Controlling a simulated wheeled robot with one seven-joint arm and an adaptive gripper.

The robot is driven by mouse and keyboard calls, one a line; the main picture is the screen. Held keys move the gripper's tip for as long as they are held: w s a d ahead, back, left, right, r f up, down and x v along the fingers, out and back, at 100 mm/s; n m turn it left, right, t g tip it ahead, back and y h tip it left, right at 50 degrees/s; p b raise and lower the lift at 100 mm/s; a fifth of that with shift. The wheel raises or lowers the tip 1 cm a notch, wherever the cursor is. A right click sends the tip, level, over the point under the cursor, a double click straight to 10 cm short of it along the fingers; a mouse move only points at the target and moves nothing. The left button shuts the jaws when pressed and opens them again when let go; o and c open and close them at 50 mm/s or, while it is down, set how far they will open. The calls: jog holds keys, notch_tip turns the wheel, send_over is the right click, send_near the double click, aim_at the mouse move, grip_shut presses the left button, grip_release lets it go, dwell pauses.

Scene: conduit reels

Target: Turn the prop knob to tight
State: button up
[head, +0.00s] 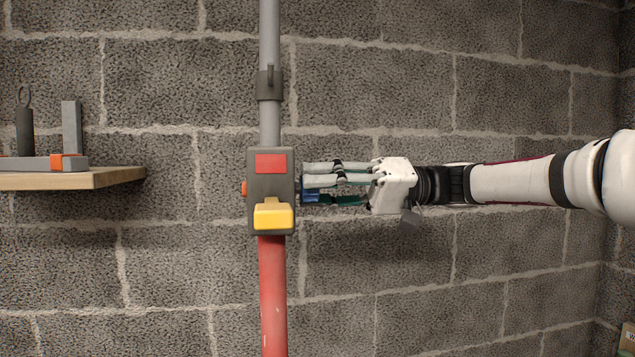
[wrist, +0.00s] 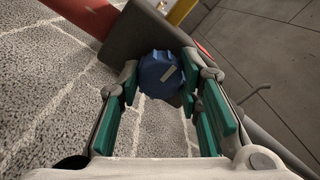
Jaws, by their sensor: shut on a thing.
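The prop is an upright pole with a grey upper tube (head: 269,35) and a red lower tube (head: 273,300). A dark grey housing (head: 257,190) joins them, with a red patch and a yellow block (head: 272,214) on its front. My gripper (head: 306,184) reaches in from the right, level with the housing. In the wrist view its green-padded fingers are on both sides of the knob, shut on it. In the head view the fingers mostly hide the knob.
A wooden shelf (head: 110,178) on the left holds a grey and orange object (head: 40,163) with upright parts. A dark collar (head: 269,85) with a small lever is on the upper tube. A block wall stands behind. Space below my arm is clear.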

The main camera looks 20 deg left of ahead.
jog(key=m+p, duration=0.2)
jog(key=m, duration=1.4)
jog(key=shift+m, duration=0.4)
dwell(0.3)
jog(key=o, duration=1.1)
jog(key=shift+o, duration=0.2)
jog(key=v, duration=1.2)
